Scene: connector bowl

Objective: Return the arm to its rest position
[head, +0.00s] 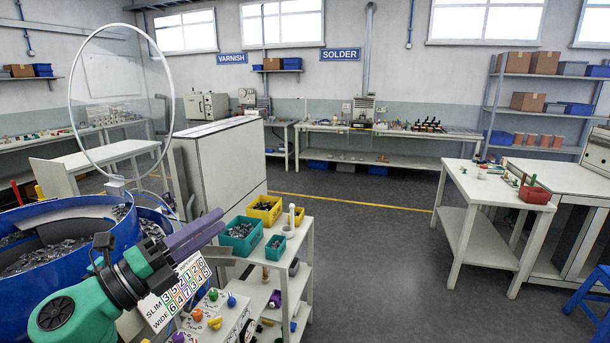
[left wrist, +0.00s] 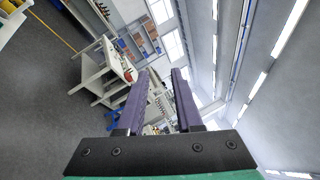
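My left arm, green and black, comes in from the lower left of the head view. Its gripper (head: 221,221) has two purple fingers pointing right and slightly up, above the parts cart. In the left wrist view the gripper (left wrist: 162,73) shows a clear gap between its fingers, with nothing held. It is open and empty. The arm is raised in front of the blue bowl (head: 50,214), which holds many small metal parts and is partly hidden by the arm. My right gripper is not in view.
The cart (head: 301,262) carries yellow and teal bins of parts (head: 240,237). A sign with numbers (head: 176,290) and coloured knobs are below the gripper. A clear round ring screen (head: 164,58) rises behind. A white table (head: 490,197) stands at right; open floor (head: 375,260) lies between.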

